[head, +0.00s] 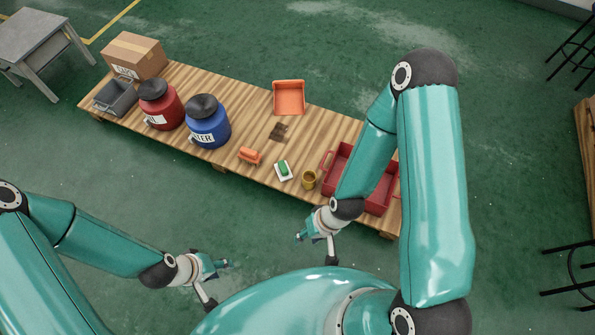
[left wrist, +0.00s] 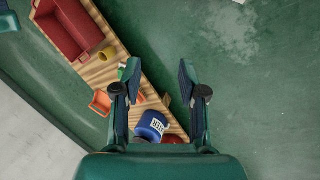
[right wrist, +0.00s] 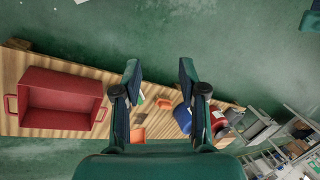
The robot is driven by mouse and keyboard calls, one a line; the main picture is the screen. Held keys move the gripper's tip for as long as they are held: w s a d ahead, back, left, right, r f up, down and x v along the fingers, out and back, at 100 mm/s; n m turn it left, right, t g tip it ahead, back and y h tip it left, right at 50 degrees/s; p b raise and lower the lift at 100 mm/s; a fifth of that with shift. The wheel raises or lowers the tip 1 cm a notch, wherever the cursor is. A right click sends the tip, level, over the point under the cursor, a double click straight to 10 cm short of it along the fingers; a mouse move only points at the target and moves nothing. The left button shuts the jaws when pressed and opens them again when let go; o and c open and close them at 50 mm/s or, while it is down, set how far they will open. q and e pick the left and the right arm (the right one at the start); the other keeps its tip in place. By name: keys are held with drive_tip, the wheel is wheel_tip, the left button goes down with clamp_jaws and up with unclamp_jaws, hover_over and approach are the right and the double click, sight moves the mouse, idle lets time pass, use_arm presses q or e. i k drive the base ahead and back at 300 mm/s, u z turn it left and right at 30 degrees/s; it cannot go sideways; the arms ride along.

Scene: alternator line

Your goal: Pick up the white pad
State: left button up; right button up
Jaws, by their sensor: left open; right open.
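The white pad (head: 284,178) lies near the front edge of the wooden table (head: 240,168), with a green block (head: 283,167) on top of it. In the right wrist view the green block is partly hidden behind the left-hand finger; in the left wrist view it also shows beside a finger. My left gripper (head: 226,264) is open and empty over the floor, in front of the table and left of the pad. My right gripper (head: 303,236) is open and empty, in front of the table edge, nearer the viewer than the pad.
A yellow cup (head: 309,179) stands right of the pad, beside a red crate (head: 338,160). An orange object (head: 249,155) lies left of it. A brown item (head: 278,132) and an orange bin (head: 289,98) are behind. Blue (head: 208,127) and red (head: 160,108) jugs stand further left.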

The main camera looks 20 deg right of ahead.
sight(284, 171)
drive_tip(key=z, duration=0.5)
drive_tip(key=k, duration=1.25)
drive_tip(key=u, duration=0.5)
drive_tip(key=i, duration=0.8)
drive_tip(key=u, duration=0.7)
drive_tip(key=i, duration=1.25)
drive_tip(key=z, duration=0.75)
drive_tip(key=i, duration=0.95)
drive_tip(key=z, duration=0.85)
drive_tip(key=k, duration=0.6)
